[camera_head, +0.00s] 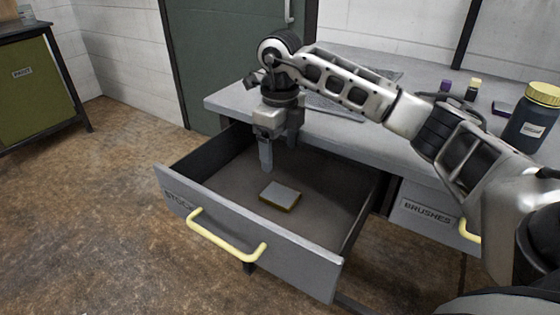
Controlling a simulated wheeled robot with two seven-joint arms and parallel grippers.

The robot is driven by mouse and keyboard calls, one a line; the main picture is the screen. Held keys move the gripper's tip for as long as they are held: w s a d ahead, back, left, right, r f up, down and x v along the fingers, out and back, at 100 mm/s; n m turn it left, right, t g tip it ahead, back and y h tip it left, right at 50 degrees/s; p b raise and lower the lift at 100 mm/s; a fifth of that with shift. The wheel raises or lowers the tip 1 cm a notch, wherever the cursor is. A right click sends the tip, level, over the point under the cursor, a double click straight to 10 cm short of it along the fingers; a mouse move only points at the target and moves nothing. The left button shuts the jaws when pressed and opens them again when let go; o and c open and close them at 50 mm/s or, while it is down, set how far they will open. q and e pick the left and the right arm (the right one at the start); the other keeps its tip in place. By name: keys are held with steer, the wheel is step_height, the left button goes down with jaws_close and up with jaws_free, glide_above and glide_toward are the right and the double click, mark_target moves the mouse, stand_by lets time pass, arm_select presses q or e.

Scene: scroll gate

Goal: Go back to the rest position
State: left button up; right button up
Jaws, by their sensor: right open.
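My right gripper (266,160) hangs pointing down over the open drawer (225,225), with its arm coming in from the right. Its jaws are open, and nothing shows between them. A small block (280,195) with a grey top and yellow lower edge lies flat on the drawer floor, below and slightly right of the fingertips, apart from them. My left gripper is not in view.
The drawer has a yellow handle (226,240) and juts out from a grey workbench (345,125). Bottles, including a dark jar with a yellow lid (530,125), stand at the bench's right. A shut BRUSHES drawer (425,212) is beside it. A green cabinet (40,88) stands left.

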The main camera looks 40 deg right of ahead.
steer(key=shift+r, duration=0.3)
steer(key=shift+r, duration=0.1)
